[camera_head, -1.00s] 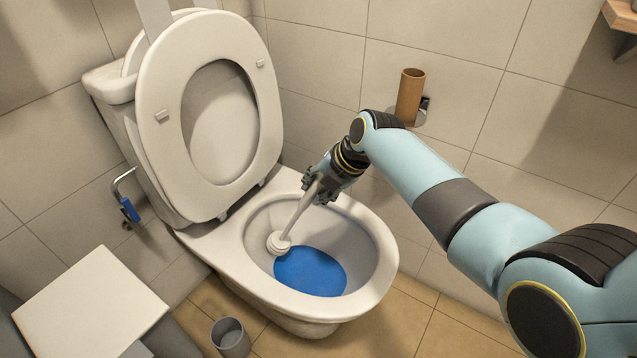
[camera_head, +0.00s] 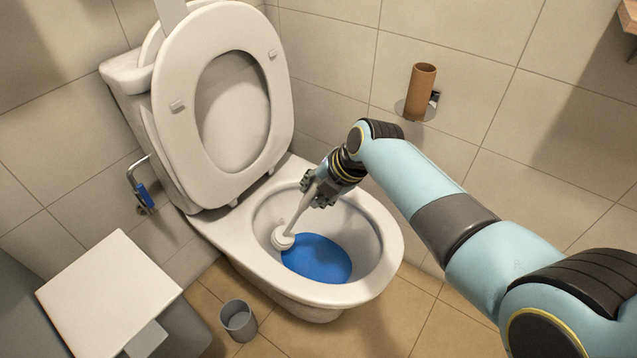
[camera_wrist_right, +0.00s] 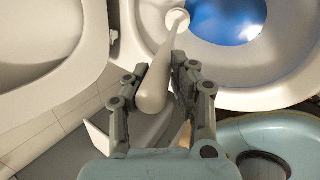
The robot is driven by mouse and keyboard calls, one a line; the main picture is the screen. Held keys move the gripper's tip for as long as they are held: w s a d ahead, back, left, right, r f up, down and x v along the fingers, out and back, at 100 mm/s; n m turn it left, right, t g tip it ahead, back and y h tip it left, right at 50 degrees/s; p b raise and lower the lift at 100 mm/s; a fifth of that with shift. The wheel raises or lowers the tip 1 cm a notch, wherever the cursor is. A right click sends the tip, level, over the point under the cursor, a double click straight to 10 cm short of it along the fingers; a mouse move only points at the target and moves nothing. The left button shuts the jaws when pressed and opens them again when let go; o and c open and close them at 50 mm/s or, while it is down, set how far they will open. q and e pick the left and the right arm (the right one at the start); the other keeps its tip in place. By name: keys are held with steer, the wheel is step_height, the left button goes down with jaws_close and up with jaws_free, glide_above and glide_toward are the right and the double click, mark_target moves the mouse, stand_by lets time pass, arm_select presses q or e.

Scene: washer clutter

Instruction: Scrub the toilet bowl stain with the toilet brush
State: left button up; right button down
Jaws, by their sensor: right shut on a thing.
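The white toilet bowl (camera_head: 387,262) stands with its seat and lid raised, and blue water (camera_head: 316,260) lies in it. My right gripper (camera_head: 318,192) is over the back right part of the bowl, shut on the handle of the white toilet brush (camera_head: 298,212). The brush slants down to the left, its round head at the left inner wall by the water's edge. In the right wrist view the brush handle (camera_wrist_right: 153,88) sits between the two fingers (camera_wrist_right: 158,82), and its head is at the blue water (camera_wrist_right: 230,18). I cannot make out a stain. My left gripper is not in view.
A grey cup (camera_head: 239,322) stands on the tiled floor left of the bowl. A white-topped box (camera_head: 108,290) is at the lower left. A cardboard roll (camera_head: 419,92) is on the right wall, and a blue-handled sprayer (camera_head: 144,195) hangs left.

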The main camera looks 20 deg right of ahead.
steer(key=shift+s+a+r, duration=0.1)
steer(key=shift+a+r, duration=0.05)
steer(key=shift+a, duration=0.2)
steer(key=shift+w+d, duration=0.45)
steer(key=shift+d, duration=0.3)
steer(key=shift+w+d+b, duration=1.4)
steer(key=shift+w+d, duration=0.2)
steer(key=shift+d, duration=0.1)
steer(key=shift+s+a+p, duration=0.9)
steer(key=shift+s+a, duration=0.15)
steer(key=shift+a, duration=0.2)
steer(key=shift+s+a+p, duration=0.85)
steer(key=shift+s+a, duration=0.15)
steer(key=shift+a, duration=0.2)
steer(key=w+d, duration=0.1)
steer(key=d+b, duration=0.1)
steer(key=d, duration=0.1)
steer(key=shift+w, duration=0.4)
